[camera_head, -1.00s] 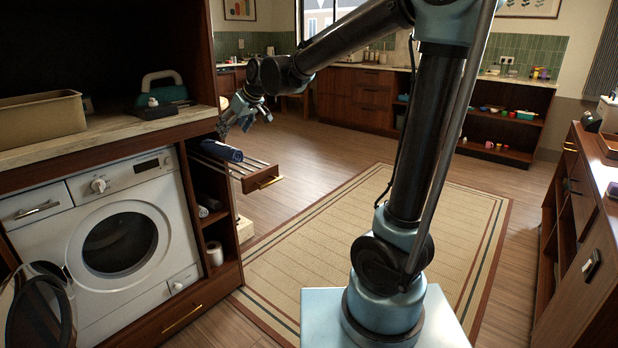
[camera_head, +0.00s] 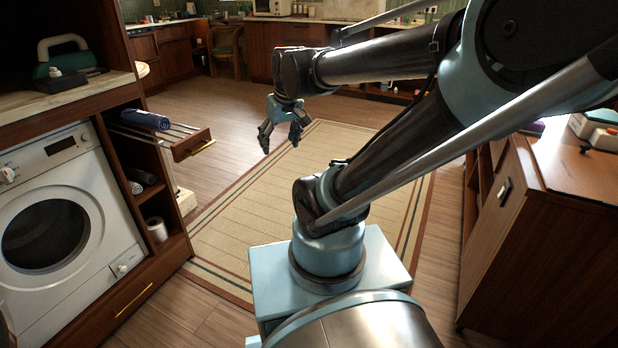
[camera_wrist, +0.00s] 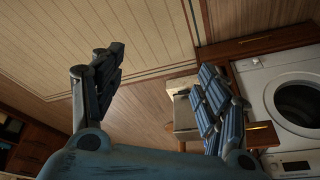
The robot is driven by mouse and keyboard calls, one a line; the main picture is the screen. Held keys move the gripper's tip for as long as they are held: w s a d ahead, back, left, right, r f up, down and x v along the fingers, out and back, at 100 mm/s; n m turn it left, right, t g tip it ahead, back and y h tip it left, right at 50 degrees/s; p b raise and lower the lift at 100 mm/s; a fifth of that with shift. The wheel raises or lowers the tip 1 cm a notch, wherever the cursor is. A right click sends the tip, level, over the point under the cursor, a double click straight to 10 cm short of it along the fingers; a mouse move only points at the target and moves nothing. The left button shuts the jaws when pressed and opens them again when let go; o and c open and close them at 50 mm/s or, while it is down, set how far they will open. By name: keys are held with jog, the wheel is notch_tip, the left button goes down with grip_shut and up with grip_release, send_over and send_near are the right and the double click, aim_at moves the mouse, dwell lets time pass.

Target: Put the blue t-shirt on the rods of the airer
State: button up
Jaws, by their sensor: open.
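The blue t-shirt (camera_head: 145,120), a dark blue folded roll, lies on the rods of the pull-out airer (camera_head: 172,136) beside the washing machine. The airer has thin light rods and a wooden front (camera_head: 193,146) with a brass handle. My gripper (camera_head: 282,142) is open and empty, pointing down above the rug, to the right of the airer and apart from it. In the wrist view the two fingers of my gripper (camera_wrist: 158,95) are spread wide with nothing between them. The t-shirt cannot be made out in the wrist view.
The washing machine (camera_head: 55,215) stands at the left, with a shelf of rolled towels (camera_head: 140,178) and a paper roll (camera_head: 157,229) next to it. A wooden cabinet (camera_head: 545,210) stands at the right.

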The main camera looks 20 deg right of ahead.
jog(key=s+d+f+m+g+h, duration=0.1)
jog(key=s+d+f+m, duration=0.1)
jog(key=s+d+f, duration=0.4)
jog(key=s+f, duration=0.1)
jog(key=s, duration=0.3)
jog(key=shift+d+f+m, duration=0.3)
jog(key=shift+m, duration=0.1)
dwell(0.5)
